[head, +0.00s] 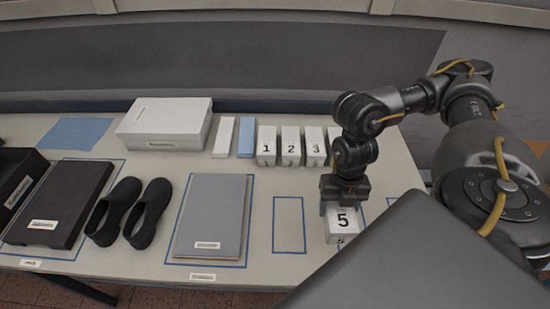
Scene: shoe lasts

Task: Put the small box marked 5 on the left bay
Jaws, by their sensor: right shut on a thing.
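The small white box marked 5 (343,224) is at the right front of the table. My right gripper (343,203) points down over it and is shut on its top. I cannot tell whether the box touches the table. An empty blue-outlined bay (289,225) lies just left of the box. My left gripper is not in view.
White boxes marked 1 (266,147), 2 (290,147) and 3 (315,148) stand in a row behind; another is partly hidden by my arm. A grey board (212,215), black shoes (148,213) and a large white box (165,123) are further left.

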